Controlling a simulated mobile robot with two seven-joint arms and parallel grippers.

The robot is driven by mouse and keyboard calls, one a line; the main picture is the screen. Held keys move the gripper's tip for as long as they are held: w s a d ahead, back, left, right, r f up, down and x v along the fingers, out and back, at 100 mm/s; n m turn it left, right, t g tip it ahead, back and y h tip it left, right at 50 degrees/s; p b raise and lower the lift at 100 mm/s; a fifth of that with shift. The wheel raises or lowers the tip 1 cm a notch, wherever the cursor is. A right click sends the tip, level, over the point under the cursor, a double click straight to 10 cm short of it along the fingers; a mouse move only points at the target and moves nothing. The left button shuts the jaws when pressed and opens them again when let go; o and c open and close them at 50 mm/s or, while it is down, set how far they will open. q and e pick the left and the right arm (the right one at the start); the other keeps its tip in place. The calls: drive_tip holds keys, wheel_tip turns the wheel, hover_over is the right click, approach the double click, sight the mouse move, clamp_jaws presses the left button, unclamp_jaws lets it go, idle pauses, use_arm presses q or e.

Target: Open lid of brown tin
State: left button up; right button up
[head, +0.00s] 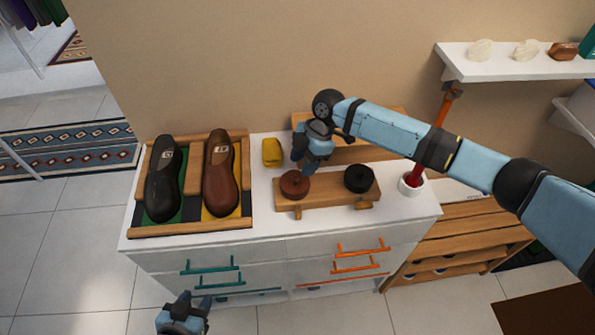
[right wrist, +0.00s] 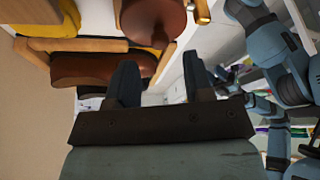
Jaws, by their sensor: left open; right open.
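The brown tin (head: 295,184) is round and sits on the left part of a wooden stand (head: 327,193). Its lid looks closed in the head view. A large brown rounded thing (right wrist: 152,20), probably this tin, shows at the top of the right wrist view, beyond the fingertips. My right gripper (head: 307,170) is just above and behind the tin, pointing down. Its fingers (right wrist: 160,72) are apart with nothing held between them; contact with the tin cannot be told. My left gripper (head: 182,310) is open and empty, low in front of the dresser.
A black tin (head: 359,178) sits on the stand's right part. A black shoe (head: 162,180) and a brown shoe (head: 220,175) lie in a wooden tray (head: 190,230) at left. A yellow item (head: 272,152) and a white cup (head: 411,186) flank the stand.

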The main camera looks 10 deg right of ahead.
sight(297, 176)
drive_tip(key=shift+p+x, duration=0.3)
drive_tip(key=shift+x, duration=2.1)
clamp_jaws()
